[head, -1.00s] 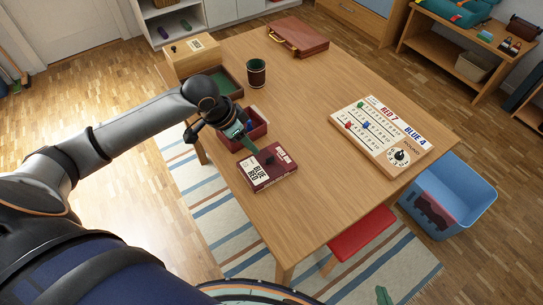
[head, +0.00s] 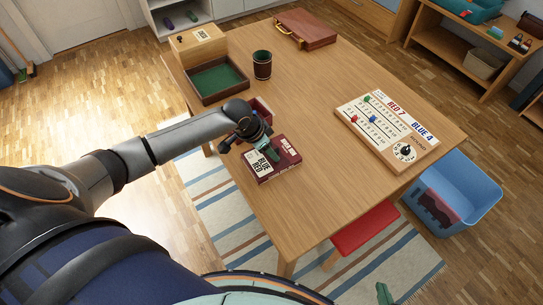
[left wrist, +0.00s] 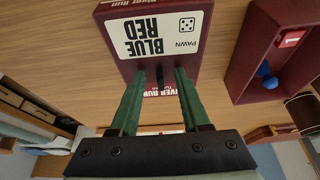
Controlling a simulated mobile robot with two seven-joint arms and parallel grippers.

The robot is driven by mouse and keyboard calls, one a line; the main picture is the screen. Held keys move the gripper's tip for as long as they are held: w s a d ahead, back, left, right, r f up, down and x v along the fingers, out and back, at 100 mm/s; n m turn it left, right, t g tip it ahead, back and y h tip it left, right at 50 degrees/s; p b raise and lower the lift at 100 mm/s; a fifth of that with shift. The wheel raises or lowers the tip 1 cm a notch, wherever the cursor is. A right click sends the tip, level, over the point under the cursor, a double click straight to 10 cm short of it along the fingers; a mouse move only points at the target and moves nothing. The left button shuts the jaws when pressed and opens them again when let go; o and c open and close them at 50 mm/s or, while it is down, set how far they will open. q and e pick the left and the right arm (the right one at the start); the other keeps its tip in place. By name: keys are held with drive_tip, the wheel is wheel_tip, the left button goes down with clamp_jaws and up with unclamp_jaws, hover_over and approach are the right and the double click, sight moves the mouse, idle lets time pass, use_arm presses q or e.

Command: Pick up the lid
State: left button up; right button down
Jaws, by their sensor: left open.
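The lid (head: 287,157) is a dark red box top with a white "BLUE RED" pawn label, lying flat near the table's left edge. In the left wrist view the lid (left wrist: 180,62) fills the upper middle. The dark red open box (left wrist: 250,50), with red and blue pieces inside, is beside the lid.
A green-lined tray (head: 217,82), a dark cup (head: 262,65) and a wooden box (head: 199,43) stand at the back left. A red case (head: 305,29) lies at the back. A score board (head: 388,130) lies at the right. The table's middle is clear.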

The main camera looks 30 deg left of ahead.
use_arm(q)
clamp_jaws()
idle(0.3)
idle(0.4)
